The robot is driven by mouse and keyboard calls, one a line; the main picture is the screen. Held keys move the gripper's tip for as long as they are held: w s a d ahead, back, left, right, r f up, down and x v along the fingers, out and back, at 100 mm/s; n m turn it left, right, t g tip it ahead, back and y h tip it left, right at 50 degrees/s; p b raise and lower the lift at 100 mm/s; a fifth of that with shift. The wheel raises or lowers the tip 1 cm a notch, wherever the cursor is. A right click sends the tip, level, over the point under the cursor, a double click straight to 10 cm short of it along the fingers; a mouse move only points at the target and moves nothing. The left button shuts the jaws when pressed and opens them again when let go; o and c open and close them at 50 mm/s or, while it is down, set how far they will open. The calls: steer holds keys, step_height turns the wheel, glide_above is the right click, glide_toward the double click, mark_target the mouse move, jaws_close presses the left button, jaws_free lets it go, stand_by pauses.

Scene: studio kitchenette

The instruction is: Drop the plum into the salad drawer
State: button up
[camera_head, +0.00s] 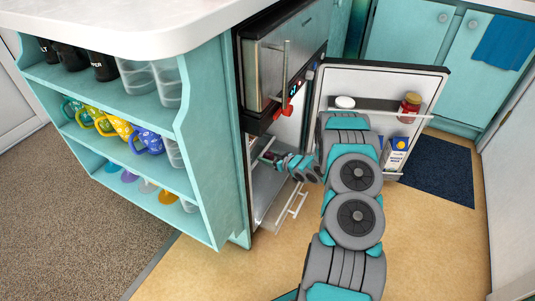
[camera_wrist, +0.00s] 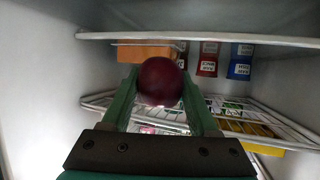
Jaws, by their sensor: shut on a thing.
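My gripper (camera_wrist: 158,98) is shut on the dark red plum (camera_wrist: 160,80), which sits between the green fingers in the wrist view. In the head view my gripper (camera_head: 272,158) reaches into the open fridge from the right, and the plum is too small to make out clearly. The salad drawer (camera_head: 291,207) is low in the fridge, pulled out, with a white front and bar handle. It lies below my gripper. Its inside is mostly hidden in the head view.
The open fridge door (camera_head: 385,78) stands right, bearing a red jar (camera_head: 410,105) and a carton (camera_head: 396,152). Wire shelves (camera_wrist: 270,125), an orange block (camera_wrist: 145,53) and several packs show inside. Open counter shelves (camera_head: 130,125) with mugs stand left. A dark mat (camera_head: 440,170) lies beyond the door.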

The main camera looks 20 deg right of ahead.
steer(key=shift+f, duration=0.7)
steer(key=o, duration=1.5)
steer(key=shift+c, duration=0.2)
steer(key=v, duration=0.7)
steer(key=shift+s+r, duration=0.2)
steer(key=shift+s, duration=0.15)
steer(key=shift+s+d, duration=0.1)
steer(key=shift+d, duration=0.05)
